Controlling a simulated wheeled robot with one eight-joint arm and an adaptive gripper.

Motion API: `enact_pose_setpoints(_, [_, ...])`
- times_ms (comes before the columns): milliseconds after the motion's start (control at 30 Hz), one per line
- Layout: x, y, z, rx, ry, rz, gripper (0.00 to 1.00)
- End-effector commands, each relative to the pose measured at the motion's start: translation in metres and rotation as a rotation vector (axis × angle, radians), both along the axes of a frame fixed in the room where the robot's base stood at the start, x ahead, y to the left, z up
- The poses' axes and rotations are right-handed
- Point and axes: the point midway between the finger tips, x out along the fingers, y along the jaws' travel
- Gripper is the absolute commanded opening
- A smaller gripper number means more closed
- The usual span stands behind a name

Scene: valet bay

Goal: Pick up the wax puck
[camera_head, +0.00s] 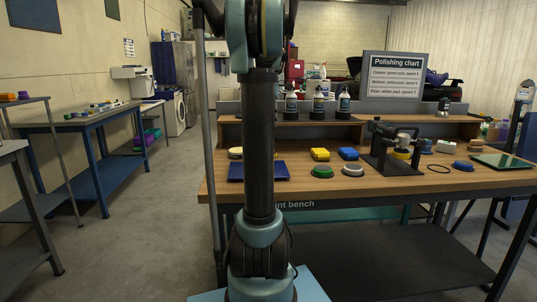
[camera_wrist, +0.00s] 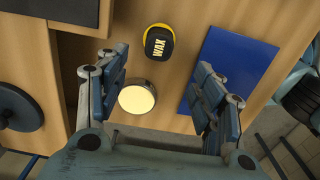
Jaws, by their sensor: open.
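The wax puck (camera_wrist: 159,42) shows in the wrist view near the top middle. It is black with a yellow rim and a "WAX" label, and it lies on the wooden bench top. My gripper (camera_wrist: 156,72) is open and empty, its two fingers spread wide above the bench. The puck appears beyond and between the fingertips, apart from both. A round cream-faced disc (camera_wrist: 137,97) lies just below the puck in the picture, between the fingers. In the head view I cannot make out the wax puck or my gripper; my arm blocks part of the bench.
A blue mat (camera_wrist: 228,70) lies right of the puck; it also shows in the head view (camera_head: 238,172).

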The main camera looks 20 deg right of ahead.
Motion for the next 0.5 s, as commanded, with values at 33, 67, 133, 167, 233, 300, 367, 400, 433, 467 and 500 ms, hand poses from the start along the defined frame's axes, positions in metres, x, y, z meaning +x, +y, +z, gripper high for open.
enact_pose_setpoints(33, [0.0,0.0,-0.009,0.0,0.0,-0.001,0.61])
enact_pose_setpoints(67, [0.0,0.0,-0.014,0.0,0.0,-0.001,0.61])
enact_pose_setpoints(133, [0.0,0.0,-0.027,0.0,0.0,-0.001,0.61])
enact_pose_setpoints(167, [0.0,0.0,-0.032,0.0,0.0,-0.001,0.61])
enact_pose_setpoints(233, [0.0,0.0,-0.043,0.0,0.0,-0.001,0.61])
enact_pose_setpoints(300, [0.0,0.0,-0.053,0.0,0.0,-0.002,0.61])
enact_pose_setpoints(367, [0.0,0.0,-0.06,0.0,0.0,-0.002,0.61])
enact_pose_setpoints(400, [0.0,0.0,-0.063,0.0,0.0,-0.002,0.61])
enact_pose_setpoints(433, [0.0,0.0,-0.065,0.0,0.0,-0.002,0.61])
enact_pose_setpoints(467, [0.0,0.0,-0.066,0.0,0.0,-0.002,0.61])
enact_pose_setpoints(500, [0.0,0.0,-0.067,0.0,0.0,-0.002,0.61])
